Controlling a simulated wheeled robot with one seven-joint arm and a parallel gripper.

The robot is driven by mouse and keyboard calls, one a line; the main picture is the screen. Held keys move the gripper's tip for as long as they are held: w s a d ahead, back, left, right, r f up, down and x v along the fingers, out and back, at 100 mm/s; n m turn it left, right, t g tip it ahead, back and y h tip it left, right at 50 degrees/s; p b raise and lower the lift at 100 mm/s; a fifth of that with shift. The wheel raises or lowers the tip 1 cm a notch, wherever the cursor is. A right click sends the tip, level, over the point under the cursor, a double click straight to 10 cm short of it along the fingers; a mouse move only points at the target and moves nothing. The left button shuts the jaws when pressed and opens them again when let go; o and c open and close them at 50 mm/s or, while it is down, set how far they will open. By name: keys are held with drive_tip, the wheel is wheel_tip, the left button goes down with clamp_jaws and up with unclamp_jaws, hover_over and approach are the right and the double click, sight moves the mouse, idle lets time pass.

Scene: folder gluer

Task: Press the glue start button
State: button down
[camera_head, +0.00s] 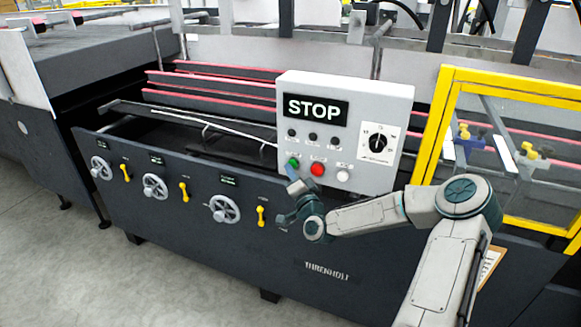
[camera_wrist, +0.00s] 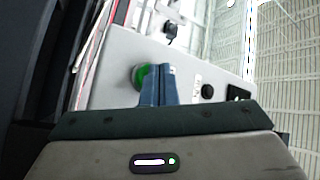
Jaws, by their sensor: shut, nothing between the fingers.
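A light grey control box (camera_head: 357,95) has a black STOP display (camera_head: 315,108) and a row of buttons below. The green button (camera_head: 292,162) is at the left of that row, beside a red button (camera_head: 317,169) and a white button (camera_head: 343,176). My gripper (camera_head: 291,174) is just below the green button in the head view. In the wrist view my gripper (camera_wrist: 160,68) has its blue fingers together, with nothing between them. Their tips overlap the right part of the green button (camera_wrist: 139,76). I cannot tell whether they touch it.
A black rotary knob (camera_head: 378,142) is on the box's right side. Handwheels (camera_head: 225,209) and yellow levers (camera_head: 261,216) line the machine's dark front panel at left. A yellow-framed guard (camera_head: 437,125) stands right of the box. Grey floor is open at lower left.

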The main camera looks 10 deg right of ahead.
drive_tip(key=shift+w+d, duration=0.15)
idle(0.5)
drive_tip(key=shift+s+a, duration=0.55)
drive_tip(key=shift+s, duration=0.2)
drive_tip(key=s+a, duration=0.1)
drive_tip(key=s, duration=0.1)
drive_tip(key=s+a+b, duration=0.1)
drive_tip(key=s+a, duration=0.1)
idle(0.4)
idle(0.5)
